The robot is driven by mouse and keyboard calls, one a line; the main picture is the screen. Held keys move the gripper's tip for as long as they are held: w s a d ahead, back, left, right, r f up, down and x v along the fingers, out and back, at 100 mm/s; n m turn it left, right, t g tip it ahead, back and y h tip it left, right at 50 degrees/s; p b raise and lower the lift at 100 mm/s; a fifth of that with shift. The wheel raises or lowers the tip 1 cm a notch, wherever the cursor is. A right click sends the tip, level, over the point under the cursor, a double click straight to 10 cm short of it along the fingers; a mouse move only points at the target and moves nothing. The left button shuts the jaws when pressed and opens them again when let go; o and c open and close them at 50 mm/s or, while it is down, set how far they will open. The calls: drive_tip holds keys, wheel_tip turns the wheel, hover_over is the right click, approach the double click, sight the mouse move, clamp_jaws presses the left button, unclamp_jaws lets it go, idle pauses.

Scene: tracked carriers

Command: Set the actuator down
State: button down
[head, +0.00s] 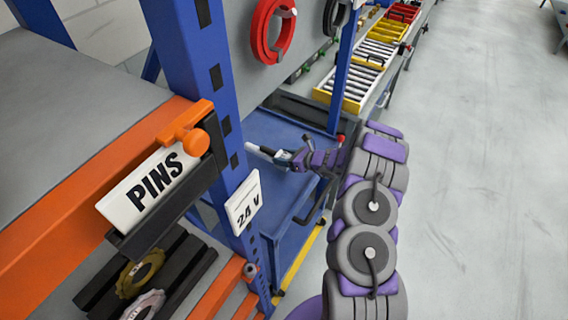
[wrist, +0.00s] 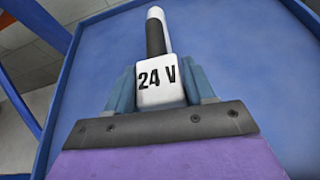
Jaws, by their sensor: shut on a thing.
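My gripper (head: 284,157) is shut on the actuator (head: 261,150), a pale rod-like part at its tip in the head view. In the wrist view my gripper (wrist: 160,92) has its blue-grey fingers on both sides of the actuator's white block (wrist: 159,95), marked "24 V". A dark rod with a white end extends from the block. A blue panel (head: 270,195) with raised edges lies below and around the gripper; it fills most of the wrist view (wrist: 240,50). I cannot tell whether the actuator touches it.
A blue upright (head: 200,75) and an orange shelf beam (head: 110,175) with a "PINS" sign (head: 155,187) stand at left. A "24 V" sign (head: 244,202) hangs on the rack. A roller conveyor (head: 352,85) runs behind. The floor (head: 480,190) at right is clear.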

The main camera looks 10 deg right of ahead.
wheel_tip(320, 180, down, 4)
drive_tip(key=shift+r+b, duration=0.2)
drive_tip(key=shift+b, duration=0.25)
drive_tip(key=shift+c, duration=2)
unclamp_jaws()
drive_tip(key=shift+s, duration=0.1)
drive_tip(key=p+v, duration=0.2)
drive_tip(key=v, duration=1)
